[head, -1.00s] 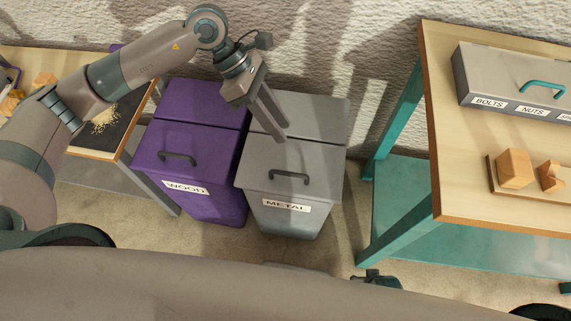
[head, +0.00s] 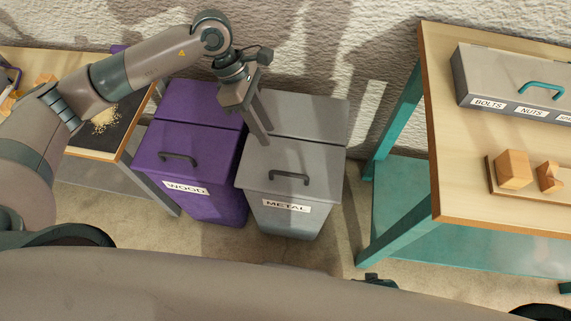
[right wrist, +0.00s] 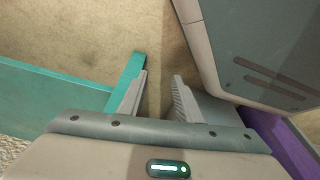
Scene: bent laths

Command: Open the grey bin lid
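The grey bin (head: 280,219) stands on the floor, marked METAL, to the right of the purple bin. Its grey lid (head: 310,158) lies shut, with a dark handle (head: 289,177) near its front edge. My left gripper (head: 266,142) points down over the back left part of the grey bin, behind the handle and apart from it. Its fingers overlap in this view, so the gap between them is unclear. My right gripper (right wrist: 160,88) is open and empty in the right wrist view, with floor between its fingers.
The purple bin (head: 195,143), marked WOOD, stands close on the left with its lid shut. A teal-legged bench (head: 430,120) stands at the right, bearing a grey box (head: 510,75) and wooden blocks. Floor shows between the grey bin and this bench.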

